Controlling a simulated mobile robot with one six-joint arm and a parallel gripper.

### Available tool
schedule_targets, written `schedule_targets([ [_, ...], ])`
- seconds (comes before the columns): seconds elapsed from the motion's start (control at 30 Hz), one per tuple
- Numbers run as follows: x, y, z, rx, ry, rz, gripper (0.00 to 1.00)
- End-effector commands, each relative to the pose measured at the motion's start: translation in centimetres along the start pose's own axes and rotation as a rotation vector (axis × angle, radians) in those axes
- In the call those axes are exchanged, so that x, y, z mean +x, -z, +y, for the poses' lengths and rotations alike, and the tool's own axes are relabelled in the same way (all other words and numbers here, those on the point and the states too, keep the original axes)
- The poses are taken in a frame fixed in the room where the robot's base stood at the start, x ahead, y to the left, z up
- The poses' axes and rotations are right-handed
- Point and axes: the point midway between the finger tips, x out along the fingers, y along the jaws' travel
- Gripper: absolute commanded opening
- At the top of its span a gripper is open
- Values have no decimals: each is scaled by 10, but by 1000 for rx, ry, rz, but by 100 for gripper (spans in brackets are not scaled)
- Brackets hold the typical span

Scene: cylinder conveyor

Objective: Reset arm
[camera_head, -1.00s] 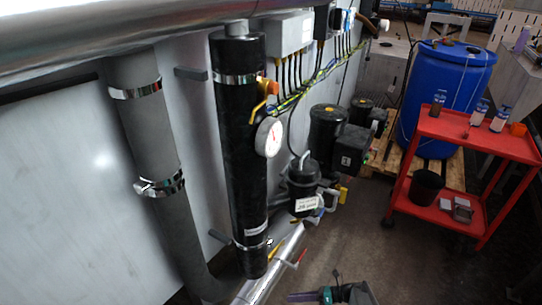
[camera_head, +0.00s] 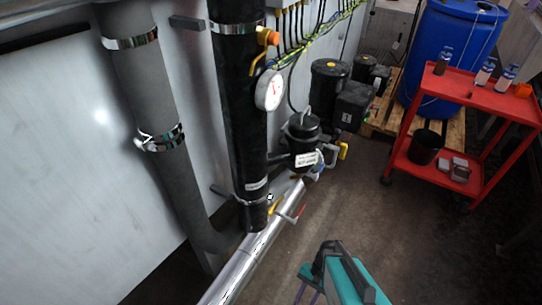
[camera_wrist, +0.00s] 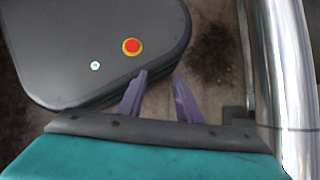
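My arm's teal and black end shows at the bottom of the head view, over the floor. Part of my gripper (camera_head: 305,296) shows there as purple fingers pointing down toward the lower edge. In the wrist view, my gripper (camera_wrist: 159,76) has two purple fingers standing apart, with nothing between them. Behind the fingers lie bare floor and a dark rounded body with a red button, which looks like my own base.
A silver pipe (camera_head: 250,254) runs low along the left and also shows at the right of the wrist view (camera_wrist: 283,70). A black vertical pipe with a gauge (camera_head: 269,90) stands behind it. A red cart (camera_head: 477,98) stands at right. Floor between is clear.

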Motion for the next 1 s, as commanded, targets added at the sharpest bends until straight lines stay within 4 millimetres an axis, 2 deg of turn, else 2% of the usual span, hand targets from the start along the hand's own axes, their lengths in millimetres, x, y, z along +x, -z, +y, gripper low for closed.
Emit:
schedule_targets([
  [0.03, -3, -8, 10, -82, -43, 28, 32],
  [0.2, -11, -13, 38, -345, -187, 100, 32],
  [0.4, -20, -13, 54, -527, -291, 134, 32],
  [1.0, -21, -12, 56, -556, -308, 138, 32],
])
